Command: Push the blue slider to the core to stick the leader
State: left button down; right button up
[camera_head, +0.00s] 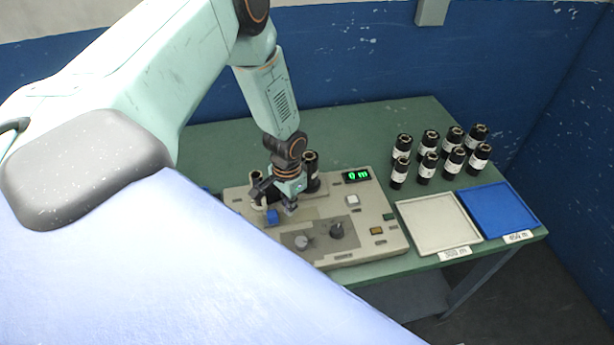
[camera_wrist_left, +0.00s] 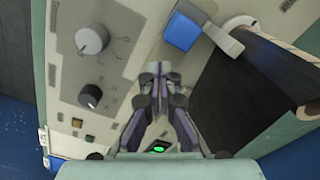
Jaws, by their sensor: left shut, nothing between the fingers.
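The blue slider (camera_head: 272,216) sits on the beige machine panel, just below my left gripper (camera_head: 274,196) in the head view. A dark roll (camera_head: 312,168) stands upright on the machine behind the gripper. A large dark cylinder (camera_wrist_left: 235,100) fills the right of the wrist view. The core and the leader cannot be told apart clearly. My right gripper is not in view.
The machine (camera_head: 385,225) carries two knobs (camera_head: 337,230), several buttons and a green display (camera_head: 356,175) reading 0 m. Several black rolls (camera_head: 429,165) stand at the right of the green table, behind a white tray (camera_head: 437,220) and a blue tray (camera_head: 497,208).

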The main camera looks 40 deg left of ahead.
pick_arm(q)
notch_tip(320, 180, up, 2)
jog(key=shift+p, duration=0.6)
jog(key=shift+r+p, duration=0.65)
jog(key=shift+r, duration=1.75)
jog(key=shift+f, duration=0.1)
